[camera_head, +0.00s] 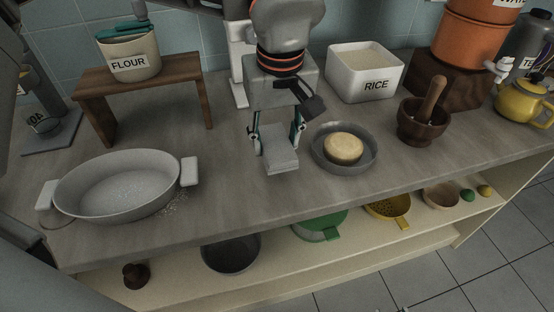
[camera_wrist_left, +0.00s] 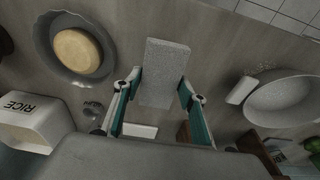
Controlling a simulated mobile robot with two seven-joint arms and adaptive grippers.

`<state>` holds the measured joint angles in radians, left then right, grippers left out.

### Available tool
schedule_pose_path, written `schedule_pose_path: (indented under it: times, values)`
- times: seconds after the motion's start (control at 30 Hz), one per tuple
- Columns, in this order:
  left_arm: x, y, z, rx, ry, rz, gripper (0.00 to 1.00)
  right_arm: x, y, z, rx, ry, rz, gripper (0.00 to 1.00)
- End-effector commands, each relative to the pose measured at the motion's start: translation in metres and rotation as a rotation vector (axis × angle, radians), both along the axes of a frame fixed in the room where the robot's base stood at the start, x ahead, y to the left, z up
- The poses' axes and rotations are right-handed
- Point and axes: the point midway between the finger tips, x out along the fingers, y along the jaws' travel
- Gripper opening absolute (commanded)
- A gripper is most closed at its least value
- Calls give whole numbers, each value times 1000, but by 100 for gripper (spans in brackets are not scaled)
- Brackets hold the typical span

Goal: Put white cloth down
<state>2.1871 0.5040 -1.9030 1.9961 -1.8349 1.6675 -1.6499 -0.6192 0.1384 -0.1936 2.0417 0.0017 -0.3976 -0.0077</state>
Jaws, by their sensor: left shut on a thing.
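The white cloth (camera_head: 279,150), a folded pale grey-white block, is held between the fingers of my left gripper (camera_head: 277,136) above the middle of the counter. In the left wrist view the cloth (camera_wrist_left: 165,72) extends out past the two fingertips, with my left gripper (camera_wrist_left: 160,88) shut on it. I cannot tell whether its lower side touches the counter. My right gripper is in neither view.
A grey bowl (camera_head: 322,157) with a round loaf (camera_head: 343,149) sits close to the cloth's right. A white oval dish (camera_head: 117,182) stands at the left, with crumbs (camera_head: 176,202) beside it. A rice box (camera_head: 364,78) and mortar (camera_head: 417,129) stand right. The front counter (camera_head: 262,205) is clear.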

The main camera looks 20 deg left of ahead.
Motion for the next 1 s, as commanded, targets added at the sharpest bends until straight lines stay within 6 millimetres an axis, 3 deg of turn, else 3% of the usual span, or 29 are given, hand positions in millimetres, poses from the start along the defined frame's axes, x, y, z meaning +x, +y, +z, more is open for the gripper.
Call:
schedule_pose_path:
  times: [0.17,0.5,0.9,0.93,1.0]
  values:
    - [0,0,-10,1,-1,-2,24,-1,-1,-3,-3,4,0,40]
    - [0,0,-60,1,2,-2,24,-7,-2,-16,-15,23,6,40]
    - [0,0,-63,0,-1,-1,24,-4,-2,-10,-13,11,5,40]
    - [0,0,-63,0,-1,-1,43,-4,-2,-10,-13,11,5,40]
    - [0,0,-63,0,-2,-1,58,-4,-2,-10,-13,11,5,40]
